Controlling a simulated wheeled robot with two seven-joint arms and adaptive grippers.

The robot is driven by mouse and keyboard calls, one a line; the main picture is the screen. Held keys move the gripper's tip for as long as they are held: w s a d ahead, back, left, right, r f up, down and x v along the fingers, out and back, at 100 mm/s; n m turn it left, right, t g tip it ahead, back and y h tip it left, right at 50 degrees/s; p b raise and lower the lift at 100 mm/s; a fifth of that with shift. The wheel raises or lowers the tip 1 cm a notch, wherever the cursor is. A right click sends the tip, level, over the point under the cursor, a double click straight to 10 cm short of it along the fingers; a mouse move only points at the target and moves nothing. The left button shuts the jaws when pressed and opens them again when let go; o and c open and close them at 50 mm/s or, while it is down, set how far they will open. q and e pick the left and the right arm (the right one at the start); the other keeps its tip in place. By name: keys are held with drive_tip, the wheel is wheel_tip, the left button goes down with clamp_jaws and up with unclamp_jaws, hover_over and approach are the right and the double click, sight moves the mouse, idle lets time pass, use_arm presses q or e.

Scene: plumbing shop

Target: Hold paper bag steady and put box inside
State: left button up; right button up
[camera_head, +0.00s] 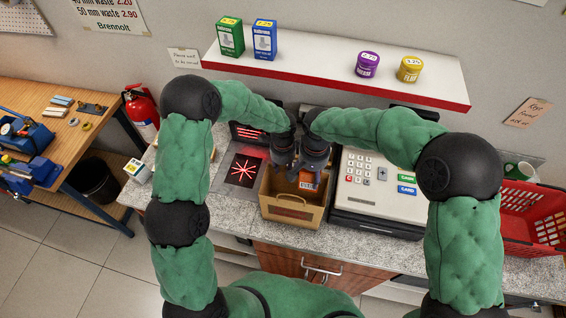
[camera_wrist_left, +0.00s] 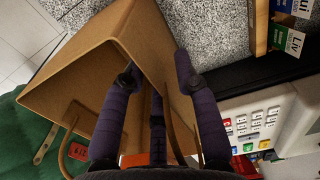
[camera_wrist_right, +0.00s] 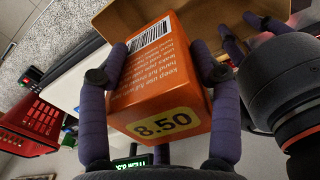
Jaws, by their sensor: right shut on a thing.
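The brown paper bag (camera_head: 291,212) stands open on the counter, between a scanner pad and the cash register. It fills the upper left of the left wrist view (camera_wrist_left: 75,65). My left gripper (camera_head: 281,160) is at its rim, fingers spread on either side of one bag wall, with a gap showing. My right gripper (camera_head: 312,165) is shut on an orange box (camera_wrist_right: 160,80) with a barcode and a yellow 8.50 label. In the head view the box (camera_head: 308,180) shows over the bag's mouth; how deep it sits I cannot tell.
The cash register (camera_head: 372,180) stands close right of the bag. The scanner pad (camera_head: 243,170) with red lines is to its left. A red basket (camera_head: 535,215) is at the far right. A shelf (camera_head: 330,65) with boxes and tins hangs above the counter.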

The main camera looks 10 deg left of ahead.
use_arm(q)
drive_tip(key=shift+f, duration=0.1)
clamp_jaws()
use_arm(e)
wheel_tip(320, 180, down, 12)
drive_tip(key=o, duration=1.8)
drive_tip(key=shift+r, duration=0.15)
drive_tip(key=shift+c, duration=0.2)
wheel_tip(320, 180, up, 12)
drive_tip(key=shift+r, duration=0.1)
